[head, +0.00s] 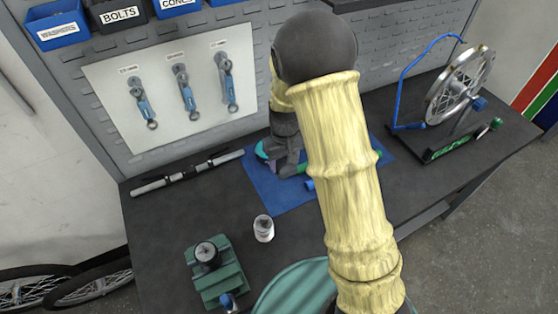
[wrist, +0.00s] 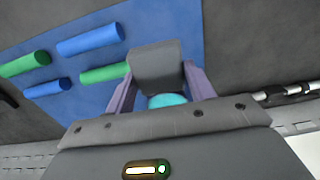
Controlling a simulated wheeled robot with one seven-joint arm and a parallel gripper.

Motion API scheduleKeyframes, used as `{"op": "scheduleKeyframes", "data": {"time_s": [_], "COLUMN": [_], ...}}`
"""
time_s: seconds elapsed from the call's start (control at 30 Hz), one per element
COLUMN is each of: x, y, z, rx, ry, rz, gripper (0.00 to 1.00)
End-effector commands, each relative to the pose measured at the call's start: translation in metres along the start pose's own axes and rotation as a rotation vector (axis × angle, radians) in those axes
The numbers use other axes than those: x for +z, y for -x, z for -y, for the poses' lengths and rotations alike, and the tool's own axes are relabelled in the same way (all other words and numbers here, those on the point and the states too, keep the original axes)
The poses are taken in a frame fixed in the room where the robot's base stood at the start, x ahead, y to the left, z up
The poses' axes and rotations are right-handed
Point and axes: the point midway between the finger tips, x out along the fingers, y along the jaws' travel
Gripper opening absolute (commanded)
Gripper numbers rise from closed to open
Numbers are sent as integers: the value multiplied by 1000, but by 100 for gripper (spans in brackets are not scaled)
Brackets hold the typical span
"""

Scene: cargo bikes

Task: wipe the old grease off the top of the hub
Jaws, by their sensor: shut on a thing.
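A dark, round hub-like part (head: 207,252) stands upright in a green vise (head: 215,278) at the front left of the bench. I cannot make out grease on its top. My gripper (head: 286,160) is over the blue mat, behind and to the right of the vise and well apart from it. In the wrist view its purple fingers (wrist: 159,92) are shut on a grey block-like thing (wrist: 157,65) with a rounded teal part (wrist: 167,100) below it. I cannot tell what this thing is, or whether it touches the mat. My arm hides part of the mat.
Several blue and green cylinders (wrist: 90,39) lie on the blue mat (head: 263,183). A small white-and-grey jar (head: 264,229) stands between vise and mat. A dark bar with silver ends (head: 187,172) lies at back left. A wheel on a stand (head: 460,85) is at right. A teal round thing (head: 290,290) is at front.

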Motion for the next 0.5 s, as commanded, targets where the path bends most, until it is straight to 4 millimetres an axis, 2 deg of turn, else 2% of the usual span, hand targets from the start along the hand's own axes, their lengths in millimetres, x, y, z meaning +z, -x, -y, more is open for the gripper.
{"op": "scheduleKeyframes", "data": {"time_s": [0.17,0.5], "x": [5,32], "y": [3,-15], "z": [-24,-75], "rx": [-1,-2], "ry": [-88,-316], "rz": [5,5], "gripper": [35,35]}}
